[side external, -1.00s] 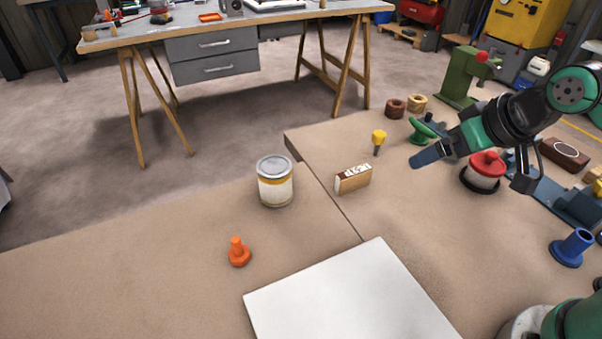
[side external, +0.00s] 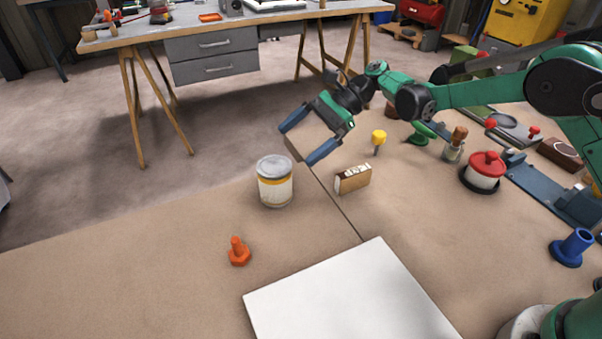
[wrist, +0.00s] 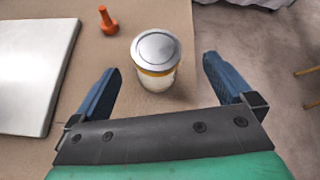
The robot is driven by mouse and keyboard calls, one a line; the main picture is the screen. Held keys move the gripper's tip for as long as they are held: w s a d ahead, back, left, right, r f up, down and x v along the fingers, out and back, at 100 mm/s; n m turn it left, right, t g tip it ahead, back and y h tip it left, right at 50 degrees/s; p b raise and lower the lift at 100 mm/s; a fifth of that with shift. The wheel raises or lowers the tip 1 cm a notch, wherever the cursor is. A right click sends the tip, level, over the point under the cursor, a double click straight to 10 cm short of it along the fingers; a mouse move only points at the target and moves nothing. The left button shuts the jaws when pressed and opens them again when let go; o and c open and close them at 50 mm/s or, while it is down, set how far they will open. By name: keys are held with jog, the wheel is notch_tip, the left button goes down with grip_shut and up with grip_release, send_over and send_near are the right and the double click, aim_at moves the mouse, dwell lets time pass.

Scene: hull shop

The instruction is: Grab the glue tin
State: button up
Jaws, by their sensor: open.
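The glue tin (side external: 275,183) is a cream can with a yellow band and a grey metal lid. It stands upright on the brown bench, left of the seam. My gripper (side external: 302,143) is open and empty, above and behind the tin in the side view. In the wrist view, the tin (wrist: 156,62) shows ahead of my gripper (wrist: 160,80), between the lines of its two blue fingers. The fingers do not touch the tin.
A wood-and-white block (side external: 352,180) lies right of the tin. An orange bolt-shaped piece (side external: 238,252) stands in front of it to the left. A white panel (side external: 350,295) lies at the front. A yellow-topped peg (side external: 378,139) stands behind the block. The bench left of the tin is clear.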

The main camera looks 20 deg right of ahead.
aim_at(274, 171)
jog(key=f, duration=0.1)
jog(key=f+m+g+y, duration=0.1)
jog(key=shift+a+f+y, duration=0.3)
jog(key=shift+a+f, duration=0.1)
jog(key=shift+x, duration=2.8)
jog(key=c, duration=1.4)
